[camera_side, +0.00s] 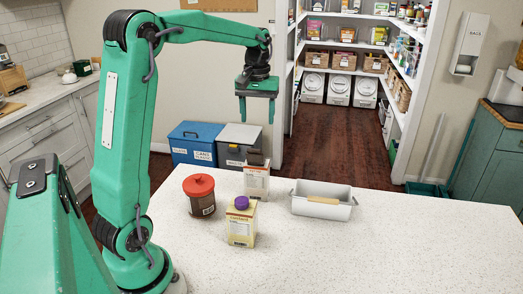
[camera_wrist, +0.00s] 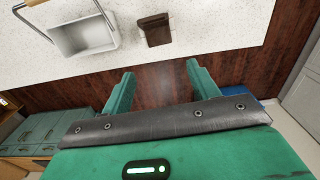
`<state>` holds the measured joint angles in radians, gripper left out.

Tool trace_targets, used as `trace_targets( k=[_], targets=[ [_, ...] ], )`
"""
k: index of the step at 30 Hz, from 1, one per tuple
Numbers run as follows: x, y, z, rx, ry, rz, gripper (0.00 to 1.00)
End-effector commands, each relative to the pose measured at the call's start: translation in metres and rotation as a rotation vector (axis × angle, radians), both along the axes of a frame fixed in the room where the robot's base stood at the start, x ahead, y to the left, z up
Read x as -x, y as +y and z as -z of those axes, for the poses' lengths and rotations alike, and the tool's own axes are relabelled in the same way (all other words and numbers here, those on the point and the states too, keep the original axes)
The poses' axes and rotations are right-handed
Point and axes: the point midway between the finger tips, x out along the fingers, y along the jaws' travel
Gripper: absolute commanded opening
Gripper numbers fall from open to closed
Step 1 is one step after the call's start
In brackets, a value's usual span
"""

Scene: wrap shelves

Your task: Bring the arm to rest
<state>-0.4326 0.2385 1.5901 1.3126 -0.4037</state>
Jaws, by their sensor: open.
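My gripper (camera_side: 257,120) is raised above the far edge of the white speckled counter (camera_side: 400,250), pointing down. Its two green fingers are apart with nothing between them. The wrist view also shows the gripper (camera_wrist: 161,70) open and empty, with dark floor visible between the fingers. My gripper is well clear of the items on the counter and touches none of them.
On the counter stand a red-lidded brown jar (camera_side: 201,199), a purple-capped yellow carton (camera_side: 241,226), a pale carton (camera_side: 257,185) and a white bin (camera_side: 305,208) with a wooden-grip handle. Blue (camera_side: 192,143) and grey (camera_side: 240,135) bins stand beyond. The counter's right side is clear.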

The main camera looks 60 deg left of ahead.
Motion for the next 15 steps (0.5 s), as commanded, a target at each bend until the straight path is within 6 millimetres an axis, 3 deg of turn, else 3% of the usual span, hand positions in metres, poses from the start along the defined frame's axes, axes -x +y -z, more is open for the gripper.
trace_targets(
  k=[15],
  targets=[
    [0.0031, -0.0067, -0.0043, -0.005, -0.011, 0.02, 0.6]
  ],
)
